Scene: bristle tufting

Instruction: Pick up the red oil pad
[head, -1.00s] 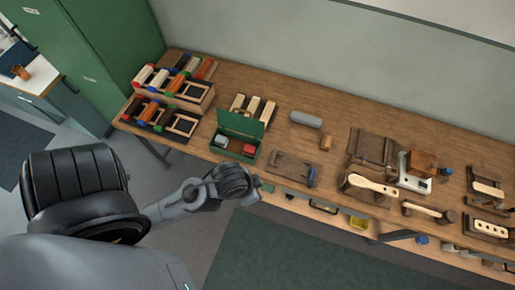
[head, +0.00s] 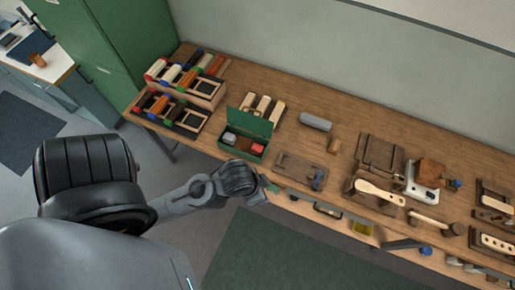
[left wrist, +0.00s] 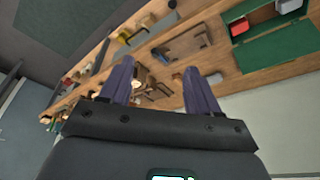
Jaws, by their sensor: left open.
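The red oil pad (head: 257,148) lies in the right part of an open green metal box (head: 232,149) on the workbench. It also shows as a red patch in the left wrist view (left wrist: 240,27), at upper right. A grey block (head: 229,138) sits beside it in the box. My left gripper (head: 268,186) is at the bench's front edge, in front of the box and apart from it. In the left wrist view its two fingers (left wrist: 160,68) are spread with nothing held between them. My right gripper is not in view.
Racks of coloured rollers (head: 190,75) stand left of the box. A grey cylinder (head: 315,122) and a small wooden block (head: 334,146) lie to its right. A wooden fixture (head: 300,170) is near the front edge. Wooden tools and jigs fill the right side.

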